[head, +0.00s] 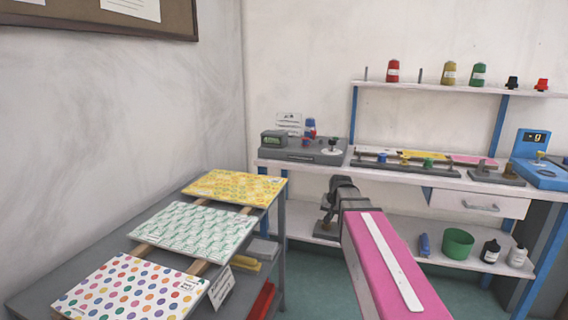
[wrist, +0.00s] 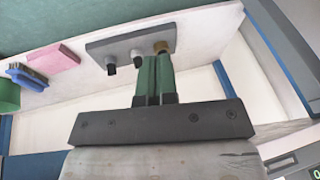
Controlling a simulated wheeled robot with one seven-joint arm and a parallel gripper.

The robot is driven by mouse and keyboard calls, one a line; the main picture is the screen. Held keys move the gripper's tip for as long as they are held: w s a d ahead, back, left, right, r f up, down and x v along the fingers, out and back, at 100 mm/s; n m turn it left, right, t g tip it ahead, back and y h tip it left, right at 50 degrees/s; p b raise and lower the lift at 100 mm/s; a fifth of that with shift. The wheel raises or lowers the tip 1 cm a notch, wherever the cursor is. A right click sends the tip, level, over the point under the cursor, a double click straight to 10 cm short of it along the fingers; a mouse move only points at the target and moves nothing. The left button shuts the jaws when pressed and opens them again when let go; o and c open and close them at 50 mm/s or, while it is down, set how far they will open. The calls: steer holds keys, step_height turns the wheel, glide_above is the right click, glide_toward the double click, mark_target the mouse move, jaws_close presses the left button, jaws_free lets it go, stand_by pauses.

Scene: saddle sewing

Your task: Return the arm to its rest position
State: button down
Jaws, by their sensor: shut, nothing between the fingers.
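My gripper (wrist: 152,62) shows in the wrist view with its two green fingers shut together and nothing between them. The fingertips overlap the view of a grey plate with dark knobs and a brass piece (wrist: 161,47); I cannot tell how far apart they are. In the head view my pink arm with a white strip reaches forward from the bottom, ending in a dark wrist in front of the bench. The fingers are not clear there.
The workbench (head: 398,171) holds devices, including a blue scale (head: 540,160). Its lower shelf (head: 400,228) carries a green bin (head: 457,243) and bottles (head: 490,250). A grey side table (head: 30,300) at left holds patterned sheets (head: 190,230). Open floor lies between them.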

steer(key=s+f+n+g, duration=0.1)
steer(key=s+f+g, duration=0.1)
steer(key=s+f, duration=0.5)
steer(key=s+f+n+g+h, duration=0.1)
steer(key=s+f+g, duration=0.1)
steer(key=s+f, duration=0.6)
steer(key=s, duration=0.5)
steer(key=shift+d+n, duration=0.15)
steer(key=shift+n, duration=0.15)
